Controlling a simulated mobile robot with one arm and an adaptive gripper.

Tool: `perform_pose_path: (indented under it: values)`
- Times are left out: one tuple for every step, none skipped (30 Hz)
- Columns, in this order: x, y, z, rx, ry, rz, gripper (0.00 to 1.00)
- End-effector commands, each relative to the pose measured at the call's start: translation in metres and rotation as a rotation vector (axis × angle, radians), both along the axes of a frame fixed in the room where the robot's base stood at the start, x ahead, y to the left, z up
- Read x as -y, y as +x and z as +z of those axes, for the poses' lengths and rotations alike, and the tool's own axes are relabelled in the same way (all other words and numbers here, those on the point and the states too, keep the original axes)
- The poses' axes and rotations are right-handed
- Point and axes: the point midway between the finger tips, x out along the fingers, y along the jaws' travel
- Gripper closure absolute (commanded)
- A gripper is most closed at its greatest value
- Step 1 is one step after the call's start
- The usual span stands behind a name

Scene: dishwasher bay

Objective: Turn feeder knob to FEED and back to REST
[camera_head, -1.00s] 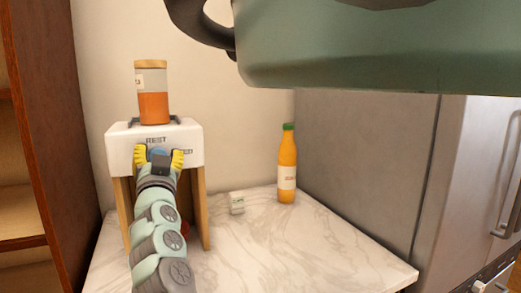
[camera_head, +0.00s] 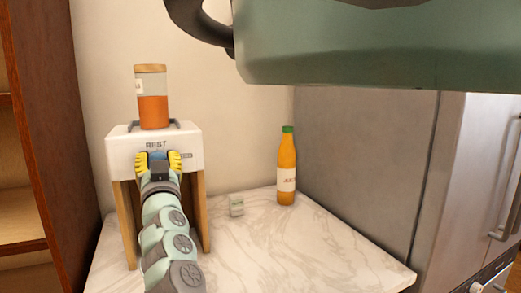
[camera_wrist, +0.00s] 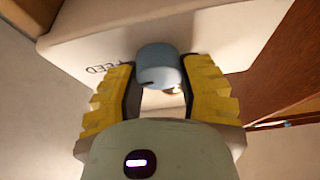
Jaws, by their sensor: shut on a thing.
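The feeder is a white box (camera_head: 122,150) on wooden legs, with a jar of orange contents (camera_head: 153,112) on top. REST is printed on its front above my gripper, and a second, smaller label sits to the right. My gripper (camera_head: 158,160) has yellow ridged fingers and is at the front face, covering most of the knob in the head view. In the wrist view, the blue-grey round knob (camera_wrist: 158,66) sits between the fingertips of my gripper (camera_wrist: 162,82), which is shut on it. The word FEED shows left of the knob there. The knob's pointer direction is unclear.
A large green pot (camera_head: 370,55) fills the upper right. A wooden cabinet (camera_head: 40,150) borders the left.

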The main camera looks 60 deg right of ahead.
Motion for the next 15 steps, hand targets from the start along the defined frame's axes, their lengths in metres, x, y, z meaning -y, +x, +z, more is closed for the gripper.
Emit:
perform_pose_path:
  values:
    - [0.0004,0.0007,0.0015,-0.026,-0.033,-0.002,0.96]
    - [0.0003,0.0009,0.0015,-0.041,-0.055,-0.002,0.96]
    - [-0.0004,0.0012,0.0019,-0.060,-0.088,0.000,0.96]
    - [-0.0008,0.0013,0.0021,-0.074,-0.114,0.001,0.96]
    - [-0.0004,0.0012,0.0019,-0.090,-0.137,-0.001,0.96]
    - [0.0000,0.0010,0.0013,-0.112,-0.169,-0.002,0.96]
    - [-0.0002,0.0011,0.0012,-0.125,-0.193,-0.001,0.96]
    - [-0.0005,0.0013,0.0013,-0.141,-0.218,0.000,0.96]
    - [-0.0007,0.0014,0.0011,-0.161,-0.251,-0.001,0.96]
    - [-0.0010,0.0015,0.0011,-0.175,-0.274,0.000,0.96]
    - [-0.0014,0.0017,0.0011,-0.189,-0.299,0.001,0.96]
    - [-0.0015,0.0018,0.0010,-0.210,-0.333,0.002,0.96]
    - [-0.0009,0.0017,0.0005,-0.227,-0.356,0.000,0.96]
    - [-0.0007,0.0015,0.0002,-0.242,-0.379,-0.002,0.96]
    - [-0.0013,0.0017,0.0004,-0.260,-0.413,0.000,0.96]
